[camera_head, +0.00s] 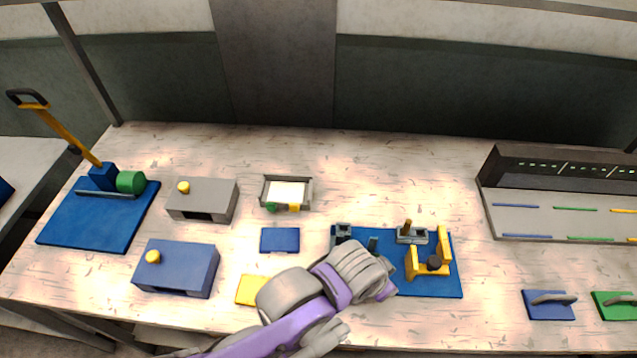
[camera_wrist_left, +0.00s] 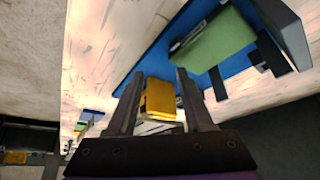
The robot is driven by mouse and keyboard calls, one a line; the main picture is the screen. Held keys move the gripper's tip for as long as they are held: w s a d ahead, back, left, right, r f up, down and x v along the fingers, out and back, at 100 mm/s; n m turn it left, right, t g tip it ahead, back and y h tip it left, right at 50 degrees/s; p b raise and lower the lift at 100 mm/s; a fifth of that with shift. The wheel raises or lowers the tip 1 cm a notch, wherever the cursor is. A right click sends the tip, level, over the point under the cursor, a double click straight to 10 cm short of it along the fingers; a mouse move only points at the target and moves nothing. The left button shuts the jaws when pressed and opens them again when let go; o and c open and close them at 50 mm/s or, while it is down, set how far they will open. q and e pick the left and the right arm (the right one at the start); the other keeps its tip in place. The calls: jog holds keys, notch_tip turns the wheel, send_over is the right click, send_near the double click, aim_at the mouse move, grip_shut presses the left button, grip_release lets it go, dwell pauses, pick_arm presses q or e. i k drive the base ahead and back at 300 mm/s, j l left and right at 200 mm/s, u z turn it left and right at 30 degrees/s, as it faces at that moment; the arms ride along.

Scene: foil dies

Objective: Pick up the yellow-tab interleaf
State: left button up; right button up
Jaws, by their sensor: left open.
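The small grey tray (camera_head: 311,195) in the head view holds a white sheet (camera_head: 288,191). A yellow tab (camera_head: 294,207) and a green tab (camera_head: 271,208) show at its front edge. I take the yellow tab to belong to the interleaf; sheets beneath are too small to tell apart. My left gripper (camera_wrist_left: 160,82) is open. In the head view its arm reaches over the blue mat's left part, right of and nearer than the tray; its fingers are not clear there. In the wrist view a yellow part (camera_wrist_left: 160,98) appears between the fingers, seemingly beyond them.
The blue mat (camera_head: 448,286) carries a yellow bracket (camera_head: 443,248) and grey blocks. A green plate (camera_wrist_left: 218,42) shows on blue in the wrist view. A blue pad (camera_head: 280,240) lies before the tray, a yellow pad (camera_head: 250,290) nearer. A grey box (camera_head: 203,198) stands left of the tray.

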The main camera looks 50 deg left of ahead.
aim_at(292, 194)
jog(key=l+u, duration=0.1)
jog(key=u, duration=0.25)
jog(key=l+u, duration=0.1)
jog(key=u, duration=0.6)
jog(key=j+u, duration=0.2)
jog(key=u, duration=0.95)
jog(key=l+z, duration=0.35)
jog(key=l+u, duration=0.15)
jog(key=l, duration=0.25)
jog(key=k+l+u, duration=0.15)
jog(key=l, duration=0.25)
jog(key=l+u, duration=0.55)
jog(key=i+j, duration=0.15)
jog(key=j, duration=0.25)
jog(key=i+j, duration=0.15)
jog(key=j, duration=0.25)
jog(key=i+j, duration=0.15)
jog(key=j, duration=0.25)
jog(key=i+j, duration=0.2)
jog(key=j, duration=0.2)
jog(key=i+j, duration=0.15)
jog(key=j, duration=0.2)
